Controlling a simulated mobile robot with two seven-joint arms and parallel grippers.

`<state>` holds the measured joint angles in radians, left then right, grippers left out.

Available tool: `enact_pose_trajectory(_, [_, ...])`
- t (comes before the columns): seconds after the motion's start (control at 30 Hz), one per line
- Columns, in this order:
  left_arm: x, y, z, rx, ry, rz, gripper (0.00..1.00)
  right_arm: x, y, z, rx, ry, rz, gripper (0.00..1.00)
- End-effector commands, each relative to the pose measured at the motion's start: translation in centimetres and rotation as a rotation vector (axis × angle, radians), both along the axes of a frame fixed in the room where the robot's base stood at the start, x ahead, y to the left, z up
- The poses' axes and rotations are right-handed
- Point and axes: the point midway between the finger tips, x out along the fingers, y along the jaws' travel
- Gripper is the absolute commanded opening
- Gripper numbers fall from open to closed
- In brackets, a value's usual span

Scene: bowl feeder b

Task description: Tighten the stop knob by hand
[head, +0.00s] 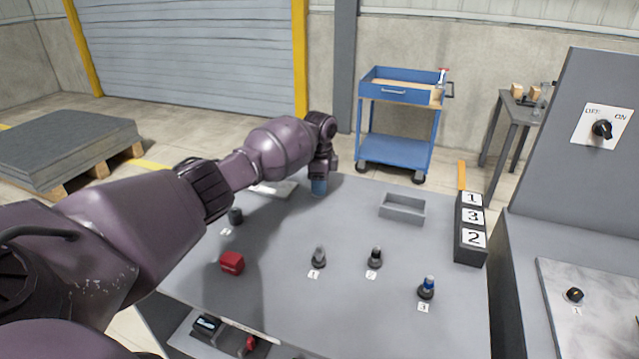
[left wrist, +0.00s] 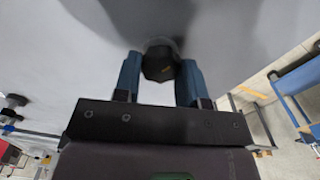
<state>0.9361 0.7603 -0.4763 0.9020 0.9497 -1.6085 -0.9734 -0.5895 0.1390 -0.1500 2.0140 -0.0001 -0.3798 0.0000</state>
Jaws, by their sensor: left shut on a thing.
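My left gripper (head: 319,186) reaches down to the far edge of the grey table, its blue fingertips pointing at the top. In the left wrist view its two blue fingers (left wrist: 160,82) are shut on a dark, round knob (left wrist: 160,62), with one finger on each side. A small yellowish mark shows on the knob's face. I take this to be the stop knob; no readable label confirms it. In the head view the gripper hides the knob. My right gripper is not in view.
A switch panel (head: 601,128) is at right. A blue cart (head: 400,115) stands behind.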

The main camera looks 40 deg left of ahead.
Motion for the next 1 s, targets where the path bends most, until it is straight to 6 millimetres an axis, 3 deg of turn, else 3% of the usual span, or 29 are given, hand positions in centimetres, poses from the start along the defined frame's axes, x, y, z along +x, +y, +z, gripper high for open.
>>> enact_pose_trajectory(0.13, [0.0,0.0,0.1,-0.001,-0.002,0.0,0.14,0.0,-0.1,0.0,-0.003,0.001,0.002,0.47])
enact_pose_trajectory(0.17, [0.0,0.0,0.1,-0.001,-0.002,0.0,0.4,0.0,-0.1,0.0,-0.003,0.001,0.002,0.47])
enact_pose_trajectory(0.33, [0.0,0.0,0.1,0.0,-0.001,0.001,0.64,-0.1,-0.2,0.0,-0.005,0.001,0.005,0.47])
enact_pose_trajectory(0.67, [0.0,0.0,0.4,0.0,-0.002,0.002,0.64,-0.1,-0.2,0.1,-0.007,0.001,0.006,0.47])
enact_pose_trajectory(0.77, [0.1,0.0,1.3,0.0,-0.004,0.002,0.64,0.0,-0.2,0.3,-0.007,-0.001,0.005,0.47])
enact_pose_trajectory(1.0, [0.1,0.0,5.6,0.0,-0.006,0.001,0.64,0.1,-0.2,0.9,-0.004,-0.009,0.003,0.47])
